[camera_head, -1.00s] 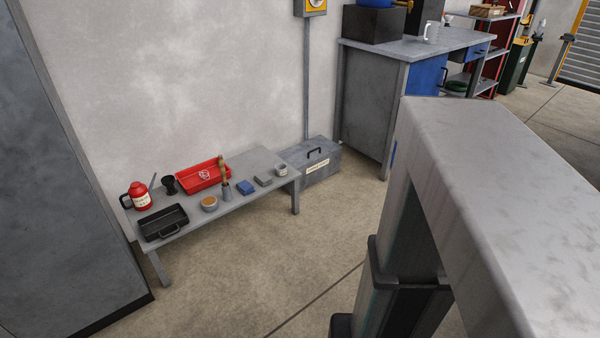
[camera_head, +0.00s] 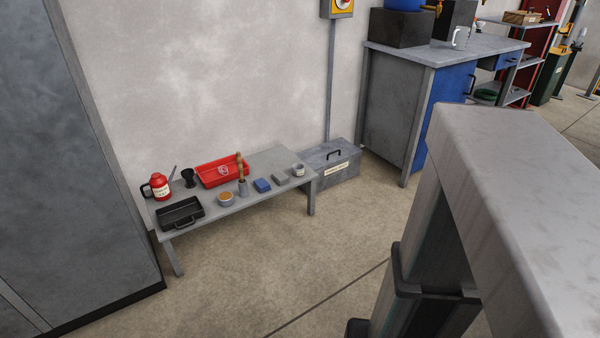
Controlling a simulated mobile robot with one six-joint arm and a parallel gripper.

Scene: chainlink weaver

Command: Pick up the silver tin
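My gripper is not in view.
The bench also holds a red tray (camera_head: 213,171), black pan (camera_head: 180,214), red flask (camera_head: 160,187), black cup, orange-filled bowl (camera_head: 225,199) and wooden-handled brush. A grey toolbox (camera_head: 335,177) stands right of the bench. A large grey frame (camera_head: 510,180) blocks the right foreground. Floor before the bench is clear.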

